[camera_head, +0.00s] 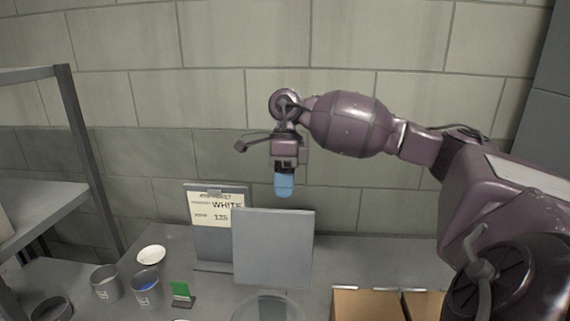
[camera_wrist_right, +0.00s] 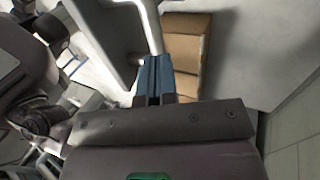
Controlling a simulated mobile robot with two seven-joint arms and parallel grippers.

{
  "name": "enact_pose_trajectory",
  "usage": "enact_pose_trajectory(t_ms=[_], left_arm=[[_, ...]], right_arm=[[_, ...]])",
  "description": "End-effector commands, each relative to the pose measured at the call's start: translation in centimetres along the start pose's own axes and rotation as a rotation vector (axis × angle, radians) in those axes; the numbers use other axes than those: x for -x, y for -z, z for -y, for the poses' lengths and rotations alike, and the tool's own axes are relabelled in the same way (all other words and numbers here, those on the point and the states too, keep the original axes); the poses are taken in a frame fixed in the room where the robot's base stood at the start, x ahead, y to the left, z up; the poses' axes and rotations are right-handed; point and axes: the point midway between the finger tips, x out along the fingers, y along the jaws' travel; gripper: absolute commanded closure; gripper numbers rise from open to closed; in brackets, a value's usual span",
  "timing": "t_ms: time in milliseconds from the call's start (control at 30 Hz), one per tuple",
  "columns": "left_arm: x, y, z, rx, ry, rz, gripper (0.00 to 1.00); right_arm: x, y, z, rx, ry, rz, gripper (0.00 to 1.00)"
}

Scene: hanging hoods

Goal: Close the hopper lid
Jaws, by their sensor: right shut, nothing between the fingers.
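The hopper lid (camera_head: 273,247) is a flat grey square panel standing open, nearly upright. Just in front of its lower edge is the round, pale rim of the hopper (camera_head: 268,309), cut off by the bottom of the head view. My right gripper (camera_head: 284,187) points down with blue fingertips shut and empty, just above the lid's top edge in the picture. Whether it touches the lid cannot be told. In the right wrist view the blue fingers (camera_wrist_right: 153,82) are together beside a pale edge and a grey surface. My left gripper is not in view.
A sign reading WHITE (camera_head: 217,207) stands left of the lid. Cups (camera_head: 105,284), a white dish (camera_head: 151,255) and a green card (camera_head: 181,289) are at the left. Cardboard boxes (camera_head: 366,304) are at the right. A block wall (camera_head: 400,200) stands behind.

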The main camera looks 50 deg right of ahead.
Motion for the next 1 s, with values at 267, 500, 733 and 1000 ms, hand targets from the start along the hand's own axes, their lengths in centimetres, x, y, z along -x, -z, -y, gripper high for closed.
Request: enact_pose_trajectory(t_ms=[267,500,733,1000], left_arm=[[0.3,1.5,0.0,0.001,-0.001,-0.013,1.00],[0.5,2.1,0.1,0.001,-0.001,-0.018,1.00],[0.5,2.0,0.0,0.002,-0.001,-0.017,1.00],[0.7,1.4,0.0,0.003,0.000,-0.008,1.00]], right_arm=[[-2.5,0.0,-2.3,0.002,0.000,0.000,1.00],[-3.1,0.0,-3.8,0.001,-0.001,0.000,1.00],[-3.1,0.0,-3.9,0.000,-0.001,0.000,1.00],[-3.1,0.0,-4.0,0.000,0.008,-0.001,1.00]])
